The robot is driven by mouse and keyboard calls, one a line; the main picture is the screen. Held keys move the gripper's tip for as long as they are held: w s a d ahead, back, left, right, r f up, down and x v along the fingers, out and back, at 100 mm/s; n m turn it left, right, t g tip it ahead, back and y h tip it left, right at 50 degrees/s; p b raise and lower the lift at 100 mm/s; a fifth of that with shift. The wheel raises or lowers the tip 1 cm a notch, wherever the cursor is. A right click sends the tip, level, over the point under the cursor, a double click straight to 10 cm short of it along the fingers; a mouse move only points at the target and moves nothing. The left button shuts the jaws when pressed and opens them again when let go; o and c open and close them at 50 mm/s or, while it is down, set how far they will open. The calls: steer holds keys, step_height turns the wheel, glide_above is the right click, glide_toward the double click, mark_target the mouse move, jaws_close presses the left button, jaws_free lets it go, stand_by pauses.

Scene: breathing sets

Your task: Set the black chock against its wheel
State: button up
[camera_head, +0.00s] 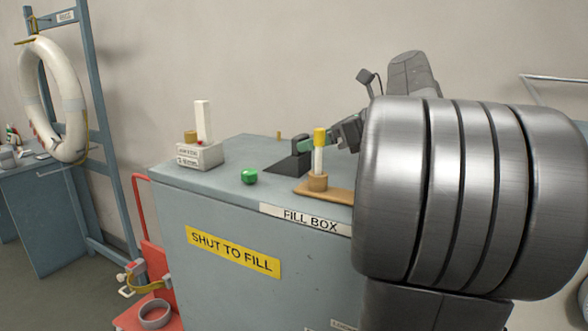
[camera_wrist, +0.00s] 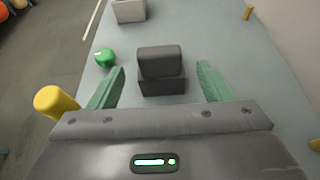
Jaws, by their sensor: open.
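The black chock (camera_head: 284,168) stands on top of the grey-blue fill box (camera_head: 220,172), a dark sloped base with an upright block. It also shows in the wrist view (camera_wrist: 160,68), centred between the fingers. My gripper (camera_head: 308,144) is over the box top at the chock's upright block. In the wrist view its two green fingers (camera_wrist: 160,86) are spread, one each side of the chock, with visible gaps. Contact with the chock cannot be seen. I cannot identify the chock's wheel in either view.
A green ball (camera_head: 249,177) and a yellow-capped post (camera_head: 319,152) on a wooden base (camera_head: 340,196) are close to the chock. A pale block (camera_head: 200,155) stands at the box's left end. A red trolley (camera_head: 158,266) and blue rack (camera_head: 98,140) are left.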

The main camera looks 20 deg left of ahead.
mark_target(297, 164)
steer(key=x, duration=0.7)
steer(key=shift+a, duration=0.15)
steer(key=c, duration=1.4)
